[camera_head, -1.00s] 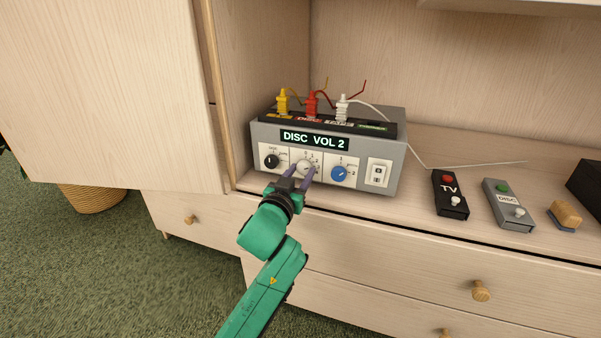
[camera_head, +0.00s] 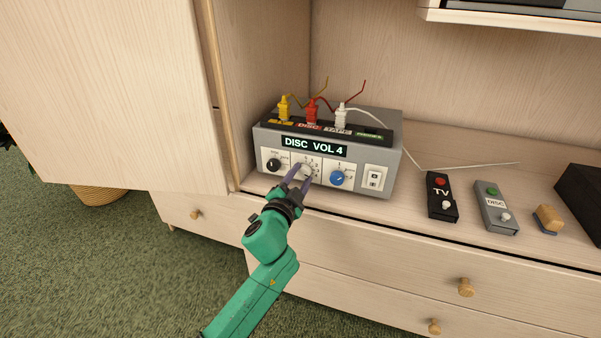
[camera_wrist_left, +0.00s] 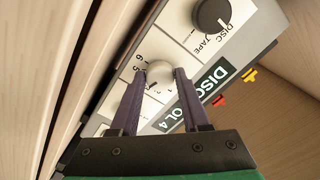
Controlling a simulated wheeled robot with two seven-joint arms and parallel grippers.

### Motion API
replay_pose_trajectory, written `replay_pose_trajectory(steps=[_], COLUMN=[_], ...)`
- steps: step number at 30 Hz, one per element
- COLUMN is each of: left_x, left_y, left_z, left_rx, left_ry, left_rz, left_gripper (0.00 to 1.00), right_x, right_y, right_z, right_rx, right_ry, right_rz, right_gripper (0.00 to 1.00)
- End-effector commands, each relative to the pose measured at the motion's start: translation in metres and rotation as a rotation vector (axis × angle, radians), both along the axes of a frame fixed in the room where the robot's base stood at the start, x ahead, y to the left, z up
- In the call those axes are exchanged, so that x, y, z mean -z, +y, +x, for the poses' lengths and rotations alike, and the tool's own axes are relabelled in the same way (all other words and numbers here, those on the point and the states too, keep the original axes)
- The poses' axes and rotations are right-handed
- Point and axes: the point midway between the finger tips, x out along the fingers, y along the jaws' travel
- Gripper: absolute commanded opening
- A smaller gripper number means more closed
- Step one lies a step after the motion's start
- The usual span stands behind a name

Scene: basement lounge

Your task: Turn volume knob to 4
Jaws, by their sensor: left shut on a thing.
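A grey amplifier box (camera_head: 263,150) stands on the cabinet shelf, and its display (camera_head: 314,147) reads "DISC VOL 4". The white volume knob (camera_head: 304,172) is the middle one of the three knobs on its front. My left gripper (camera_head: 299,178) is shut on this knob. In the left wrist view, the two dark fingers (camera_wrist_left: 165,90) sit on either side of the white knob (camera_wrist_left: 160,73), over a numbered dial. The black knob (camera_head: 273,164) is to the left and the blue knob (camera_head: 337,177) to the right. My right gripper is not in view.
Yellow, red and white plugs stand on top of the box. A white rocker switch (camera_head: 375,179) is at its right. A TV remote (camera_head: 441,197), a disc remote (camera_head: 495,208) and a small wooden-topped item (camera_head: 549,219) lie further right. An open cabinet door (camera_head: 110,95) stands at left.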

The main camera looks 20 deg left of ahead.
Motion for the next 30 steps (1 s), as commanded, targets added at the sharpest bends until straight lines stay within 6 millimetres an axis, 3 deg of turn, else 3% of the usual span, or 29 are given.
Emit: replay_pose_trajectory(steps=[12,27,28,30], left_x=[0.001,0.001,0.001,0.001], left_y=[0.000,0.000,0.000,0.000], left_z=[0.000,0.000,0.000,0.000], left_rx=[0.000,0.001,0.001,0.001], left_ry=[-0.009,-0.011,-0.011,-0.011], left_rz=[0.188,0.208,0.208,0.208], left_gripper=[0.00,0.00,0.50,0.76], right_x=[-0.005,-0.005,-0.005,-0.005], right_y=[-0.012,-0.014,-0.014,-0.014], right_z=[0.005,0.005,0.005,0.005], right_rx=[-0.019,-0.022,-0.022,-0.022], right_ry=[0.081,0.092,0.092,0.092], right_rz=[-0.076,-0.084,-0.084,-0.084], right_gripper=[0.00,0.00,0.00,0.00])
